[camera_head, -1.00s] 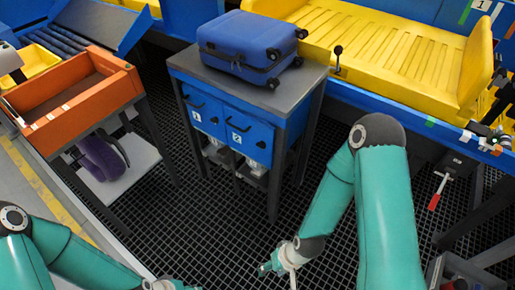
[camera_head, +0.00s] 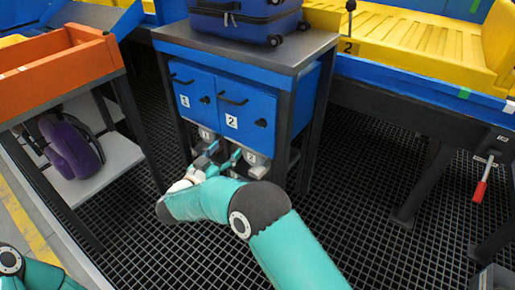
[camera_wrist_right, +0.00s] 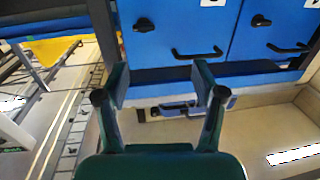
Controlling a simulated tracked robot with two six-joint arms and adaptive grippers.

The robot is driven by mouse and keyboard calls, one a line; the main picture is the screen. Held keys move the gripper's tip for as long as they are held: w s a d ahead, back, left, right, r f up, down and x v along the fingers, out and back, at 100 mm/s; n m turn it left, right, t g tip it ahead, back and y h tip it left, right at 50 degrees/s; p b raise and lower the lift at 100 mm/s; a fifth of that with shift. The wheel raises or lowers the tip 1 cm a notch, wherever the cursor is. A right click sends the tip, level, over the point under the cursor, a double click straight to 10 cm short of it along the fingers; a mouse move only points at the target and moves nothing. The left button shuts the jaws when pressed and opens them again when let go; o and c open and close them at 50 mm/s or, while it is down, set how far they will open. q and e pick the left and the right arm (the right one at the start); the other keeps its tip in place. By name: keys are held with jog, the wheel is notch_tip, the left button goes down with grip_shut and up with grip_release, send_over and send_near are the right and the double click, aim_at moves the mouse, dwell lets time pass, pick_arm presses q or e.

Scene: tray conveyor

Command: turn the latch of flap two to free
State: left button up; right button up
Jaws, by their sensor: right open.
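Flap two (camera_head: 243,107) is the right blue front of the cabinet, with a white "2" label and a black bar handle. Its latch (camera_head: 261,123) is a small black knob right of the label. In the right wrist view the picture appears turned over; flap two (camera_wrist_right: 175,25) is the left front there, and its latch (camera_wrist_right: 143,25) lies near its left side. My right gripper (camera_head: 226,155) is open and empty, below the flaps in the head view. Its spread fingers also show in the right wrist view (camera_wrist_right: 160,88), apart from the latch. My left gripper is out of view.
Flap one (camera_head: 193,93) is beside flap two. A blue suitcase (camera_head: 240,22) lies on the cabinet's grey top (camera_head: 225,48). An orange tray (camera_head: 60,65) stands left, above a purple bag (camera_head: 72,147). A red-handled lever (camera_head: 480,190) hangs right. Dark grating lies in front.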

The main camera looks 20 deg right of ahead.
jog(key=s+a+m+g+h+b, duration=0.1)
jog(key=s, duration=0.1)
jog(key=b, duration=0.4)
send_near(259, 124)
jog(key=shift+m+g+h, duration=0.3)
jog(key=x, duration=0.8)
jog(key=shift+w+a+f, duration=0.2)
jog(key=shift+w+f, duration=0.05)
jog(key=shift+f, duration=0.05)
jog(key=shift+w+d+r, duration=0.1)
jog(key=shift+w+d, duration=0.2)
jog(key=shift+d, duration=0.05)
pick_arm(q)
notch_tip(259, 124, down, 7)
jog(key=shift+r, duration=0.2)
pick_arm(e)
jog(key=c, duration=1)
jog(key=shift+d, duration=0.1)
jog(key=shift+c, duration=0.7)
